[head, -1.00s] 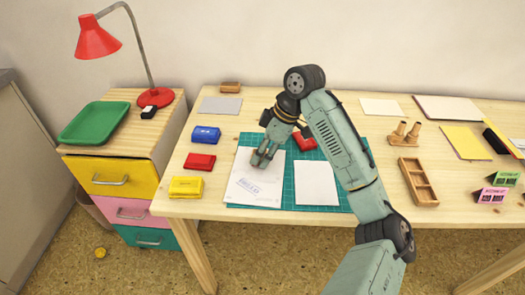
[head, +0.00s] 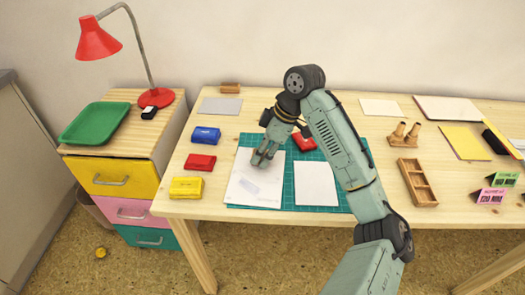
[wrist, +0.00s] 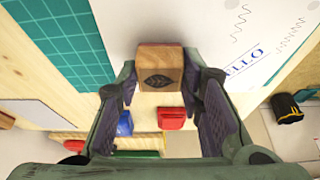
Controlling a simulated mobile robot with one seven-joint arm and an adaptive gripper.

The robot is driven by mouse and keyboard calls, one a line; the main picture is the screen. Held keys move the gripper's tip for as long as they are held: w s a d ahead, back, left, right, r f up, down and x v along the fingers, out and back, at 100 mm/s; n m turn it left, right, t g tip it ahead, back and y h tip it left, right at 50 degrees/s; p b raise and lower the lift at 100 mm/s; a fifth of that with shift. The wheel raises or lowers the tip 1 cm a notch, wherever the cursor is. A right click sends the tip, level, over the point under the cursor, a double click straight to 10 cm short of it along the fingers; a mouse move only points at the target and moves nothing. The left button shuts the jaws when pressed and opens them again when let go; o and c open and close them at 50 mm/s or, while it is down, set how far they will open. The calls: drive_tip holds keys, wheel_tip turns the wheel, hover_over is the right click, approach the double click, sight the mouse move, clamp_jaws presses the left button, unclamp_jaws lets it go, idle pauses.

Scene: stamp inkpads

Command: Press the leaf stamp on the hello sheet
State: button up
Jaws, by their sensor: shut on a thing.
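My gripper (head: 264,159) points down over the upper part of the hello sheet (head: 252,192). In the wrist view it is shut on the leaf stamp (wrist: 160,70), a wooden block with a dark leaf mark on the side facing the camera. The stamp's lower face is hidden, and I cannot tell if it touches the paper. The hello sheet also shows in the wrist view (wrist: 285,45), with blue HELLO lettering and wavy lines beside the stamp.
A green cutting mat (head: 289,190) lies under the sheets, with a blank white sheet (head: 317,184) at right. Blue (head: 206,134), red (head: 200,162) and yellow (head: 187,187) pads line the left. A wooden tray (head: 418,182) stands at right.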

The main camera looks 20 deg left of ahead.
drive_tip(key=shift+r, duration=0.35)
drive_tip(key=shift+r+p, duration=0.1)
drive_tip(key=shift+p, duration=0.25)
wheel_tip(320, 180, up, 5)
drive_tip(key=p, duration=0.4)
drive_tip(key=shift+r+p, duration=0.2)
drive_tip(key=shift+p, duration=0.1)
